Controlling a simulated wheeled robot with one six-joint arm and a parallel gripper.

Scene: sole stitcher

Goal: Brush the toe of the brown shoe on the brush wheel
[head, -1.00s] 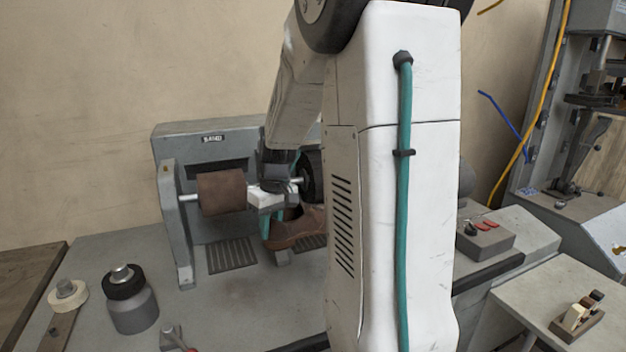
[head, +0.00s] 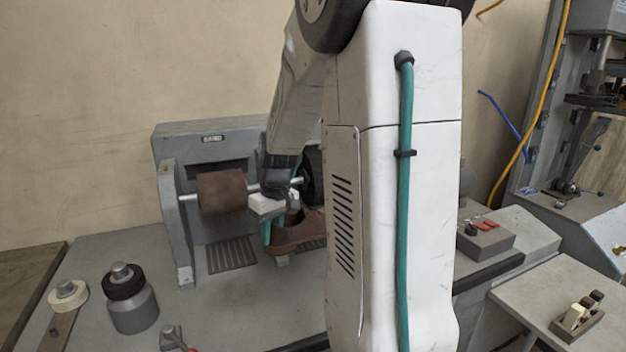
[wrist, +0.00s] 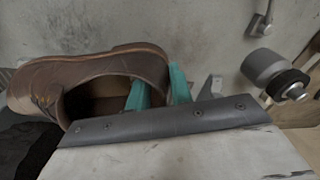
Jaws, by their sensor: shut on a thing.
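The brown shoe (head: 295,236) hangs in front of the machine in the head view; its toe end points right, behind my arm. In the wrist view the brown shoe (wrist: 95,75) lies on its side, opening toward the camera. My gripper (head: 275,228) is shut on the wall of the shoe at its heel end; its teal fingers (wrist: 158,92) show there too. The black brush wheel (head: 312,176) sits on the shaft, partly hidden by my arm. A dark bristly mass, apparently the wheel (wrist: 25,150), lies close to the toe; I cannot tell whether they touch.
A brown drum (head: 221,192) on the same shaft is left of my gripper. A grey pot with a black ring (head: 132,302) and a cream roll (head: 67,294) stand at the front left. A control box with red switches (head: 485,238) is right. The bench between is mostly clear.

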